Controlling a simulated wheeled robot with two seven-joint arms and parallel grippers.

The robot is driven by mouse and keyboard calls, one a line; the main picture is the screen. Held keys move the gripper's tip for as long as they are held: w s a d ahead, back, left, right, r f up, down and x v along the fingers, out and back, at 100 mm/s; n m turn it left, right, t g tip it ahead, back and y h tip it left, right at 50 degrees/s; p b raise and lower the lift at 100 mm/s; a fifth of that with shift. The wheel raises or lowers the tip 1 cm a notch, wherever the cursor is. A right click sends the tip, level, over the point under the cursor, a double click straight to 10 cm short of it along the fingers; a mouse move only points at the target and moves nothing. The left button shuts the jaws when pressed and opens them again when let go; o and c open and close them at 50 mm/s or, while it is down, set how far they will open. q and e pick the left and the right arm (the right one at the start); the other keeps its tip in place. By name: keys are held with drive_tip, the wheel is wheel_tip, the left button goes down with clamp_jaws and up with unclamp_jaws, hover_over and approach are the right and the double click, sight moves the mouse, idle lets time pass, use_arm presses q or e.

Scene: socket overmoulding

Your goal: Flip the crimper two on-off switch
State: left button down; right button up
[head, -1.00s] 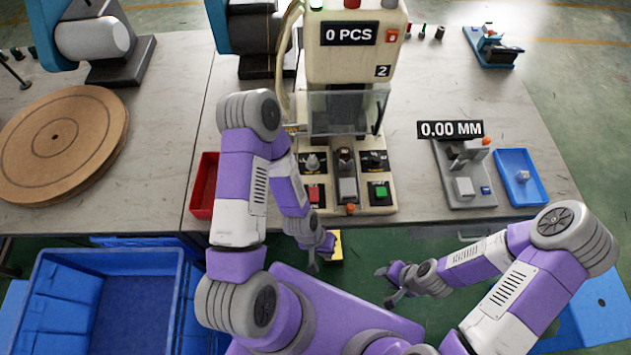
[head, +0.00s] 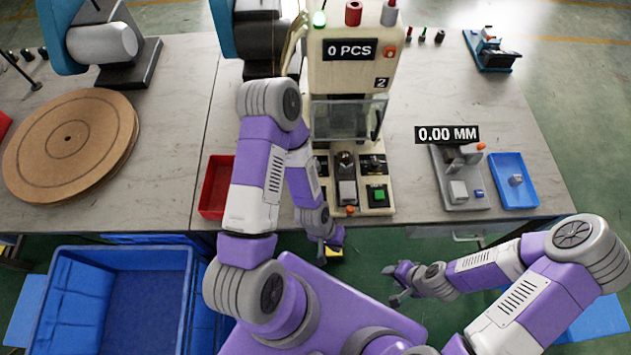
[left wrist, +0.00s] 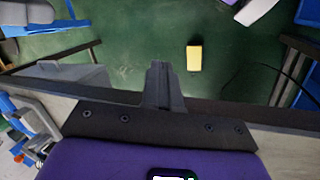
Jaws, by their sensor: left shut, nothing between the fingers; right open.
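I cannot tell which control is the on-off switch. My left gripper (head: 335,240) is low in front of the bench edge, below the machine, and touches no control. In the left wrist view its fingers (left wrist: 162,85) are together and empty. My right gripper (head: 391,285) is open and empty over the floor, right of centre.
A red bin (head: 216,187) stands left of the crimper. A grey measuring stand (head: 457,185) reading "0.00 MM" and a blue tray (head: 515,182) are to the right. A cardboard disc (head: 70,145) lies at left. A blue crate (head: 115,310) stands in front of the bench.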

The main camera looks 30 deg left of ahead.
use_arm(q)
drive_tip(key=w+a+r+n+y+p, duration=0.2)
drive_tip(key=w+a+r+n+p, duration=0.1)
drive_tip(key=r+n, duration=0.6)
drive_tip(key=w+a+r+n+t+y+p, duration=0.1)
drive_tip(key=w+a+r+n+y+p, duration=0.2)
drive_tip(key=w+a+r+n, duration=0.2)
drive_tip(key=a+r+n, duration=0.3)
drive_tip(key=r+n, duration=0.2)
drive_tip(key=n, duration=0.2)
drive_tip(key=shift+r+n+t+p, duration=0.25)
drive_tip(key=shift+n+t+p, duration=0.05)
drive_tip(key=shift+p, duration=0.05)
use_arm(e)
wheel_tip(320, 180, up, 9)
use_arm(q)
drive_tip(key=shift+a+f, duration=0.1)
drive_tip(key=shift+a, duration=0.05)
